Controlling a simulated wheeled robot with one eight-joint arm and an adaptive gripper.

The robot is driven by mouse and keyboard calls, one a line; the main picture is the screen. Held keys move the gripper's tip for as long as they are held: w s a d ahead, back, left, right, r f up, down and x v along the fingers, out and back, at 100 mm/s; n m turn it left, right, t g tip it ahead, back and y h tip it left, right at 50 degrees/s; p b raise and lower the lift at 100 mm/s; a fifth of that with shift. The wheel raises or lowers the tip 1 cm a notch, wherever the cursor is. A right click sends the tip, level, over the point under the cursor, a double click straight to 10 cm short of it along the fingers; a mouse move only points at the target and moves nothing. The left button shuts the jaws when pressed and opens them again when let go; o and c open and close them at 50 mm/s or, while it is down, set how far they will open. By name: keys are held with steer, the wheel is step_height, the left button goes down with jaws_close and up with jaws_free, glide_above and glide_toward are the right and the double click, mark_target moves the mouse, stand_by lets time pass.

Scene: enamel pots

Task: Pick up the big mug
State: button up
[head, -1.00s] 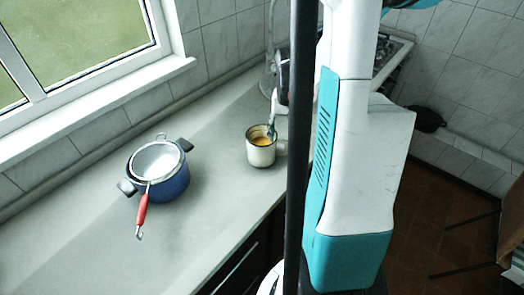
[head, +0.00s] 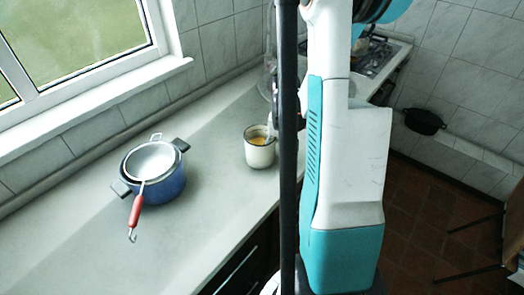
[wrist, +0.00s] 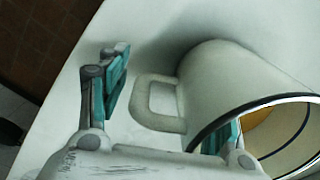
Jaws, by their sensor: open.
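The big mug (head: 259,153) is cream enamel with a dark rim and something yellow-orange inside. My gripper (wrist: 172,108) is open around the handle side. One finger is outside, left of the handle; the other shows within the rim's outline, its tip hidden. I cannot tell whether either touches the mug.
A blue pot (head: 168,187) stands left of the mug on the counter (head: 90,240). A strainer with a red handle (head: 136,210) lies across it. The counter between pot and mug is clear. A window and tiled wall run behind; a stove (head: 375,55) is at the back right.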

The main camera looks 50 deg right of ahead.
jaws_close()
steer(key=shift+r, duration=0.25)
